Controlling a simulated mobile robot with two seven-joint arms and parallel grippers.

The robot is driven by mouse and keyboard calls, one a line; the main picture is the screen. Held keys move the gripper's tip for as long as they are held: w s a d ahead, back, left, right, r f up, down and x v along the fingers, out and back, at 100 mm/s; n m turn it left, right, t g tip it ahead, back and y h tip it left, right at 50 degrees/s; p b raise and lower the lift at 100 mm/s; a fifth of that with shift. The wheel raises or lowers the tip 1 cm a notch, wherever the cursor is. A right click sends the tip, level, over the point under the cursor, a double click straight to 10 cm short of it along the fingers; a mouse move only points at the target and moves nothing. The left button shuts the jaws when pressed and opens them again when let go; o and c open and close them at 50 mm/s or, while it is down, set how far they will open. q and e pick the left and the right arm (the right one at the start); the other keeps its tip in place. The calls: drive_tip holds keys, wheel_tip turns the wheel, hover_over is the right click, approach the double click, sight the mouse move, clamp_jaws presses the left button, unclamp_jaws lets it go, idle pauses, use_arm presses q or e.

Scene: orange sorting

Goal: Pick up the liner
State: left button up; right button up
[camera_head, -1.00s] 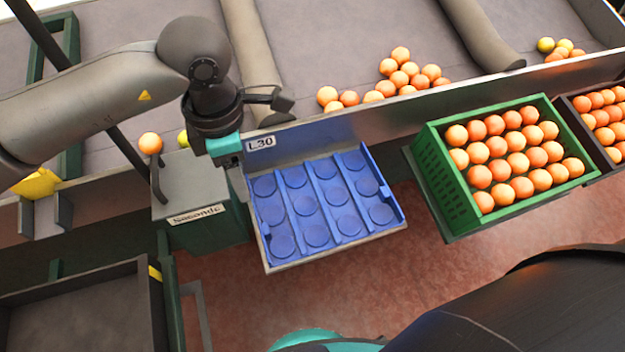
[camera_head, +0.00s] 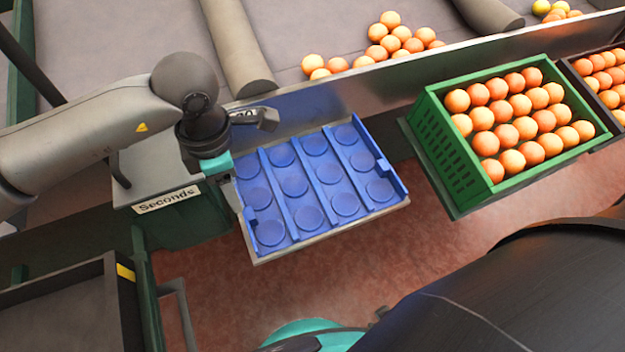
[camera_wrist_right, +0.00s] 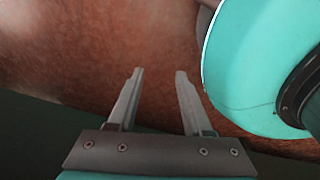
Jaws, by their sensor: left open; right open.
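The liner (camera_head: 297,203) is a blue tray with round hollows in rows and raised ribs. It lies flat on a pale shelf (camera_head: 335,232) below the conveyor edge, in the middle of the head view. My left gripper (camera_head: 232,200) is at the liner's left edge, pointing down; its fingers are mostly hidden behind its teal mount, and I cannot tell whether they touch the liner. My right gripper (camera_wrist_right: 158,100) is open and empty in the right wrist view, over the reddish floor.
A green crate (camera_head: 450,165) of oranges stands right of the liner, with a dark crate (camera_head: 570,72) beyond it. A box labelled Seconds (camera_head: 165,200) stands at left. Loose oranges (camera_head: 385,45) lie on the conveyor (camera_head: 310,25). A dark bin (camera_head: 60,310) is at lower left.

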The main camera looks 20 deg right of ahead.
use_arm(q)
wheel_tip(320, 180, down, 5)
drive_tip(key=shift+r+b, duration=0.2)
drive_tip(key=shift+b, duration=0.2)
wheel_tip(320, 180, down, 4)
drive_tip(key=shift+f+b, duration=0.1)
drive_tip(key=shift+b, duration=0.45)
drive_tip(key=shift+f, duration=0.65)
use_arm(e)
drive_tip(key=w, duration=0.1)
drive_tip(key=w+f, duration=0.1)
drive_tip(key=w, duration=0.1)
drive_tip(key=shift+f, duration=0.1)
use_arm(q)
clamp_jaws()
